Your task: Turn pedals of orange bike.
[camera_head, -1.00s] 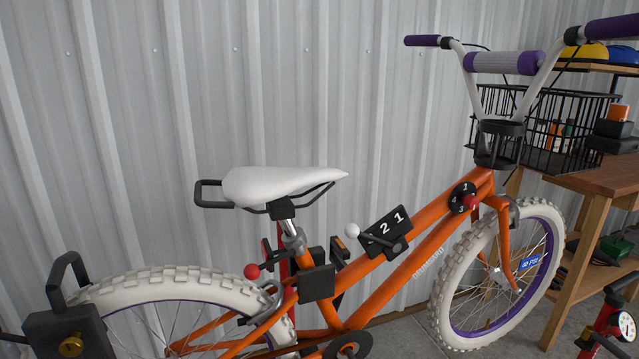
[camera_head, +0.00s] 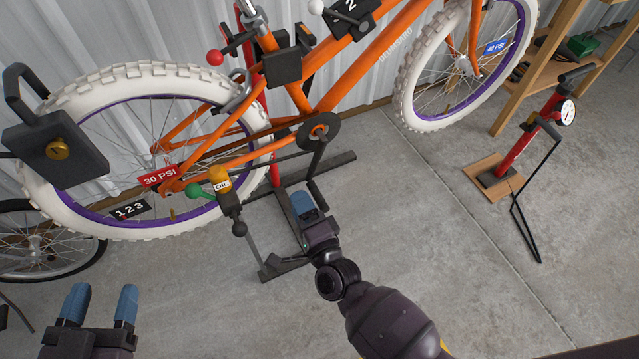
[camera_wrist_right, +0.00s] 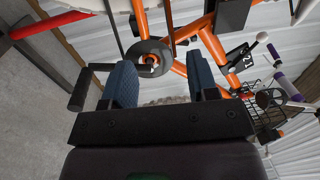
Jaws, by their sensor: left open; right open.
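The orange bike (camera_head: 345,75) stands by the wall, its black chainring (camera_head: 318,130) low at its middle. A black crank arm runs down from it to a black pedal (camera_head: 318,194). My right gripper (camera_head: 302,203) is open just beside this pedal. In the right wrist view, the chainring (camera_wrist_right: 150,62) shows beyond the open fingers (camera_wrist_right: 160,68), and the pedal (camera_wrist_right: 78,90) lies outside the left finger, not between the fingers. I cannot tell whether they touch. The far pedal is not clearly seen. My left gripper (camera_head: 99,305) is open and empty at the lower left.
A black stand (camera_head: 285,262) is on the floor under the bike. A black box (camera_head: 55,145) is at the left. A red pump (camera_head: 525,140) stands at the right. The concrete floor between is clear.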

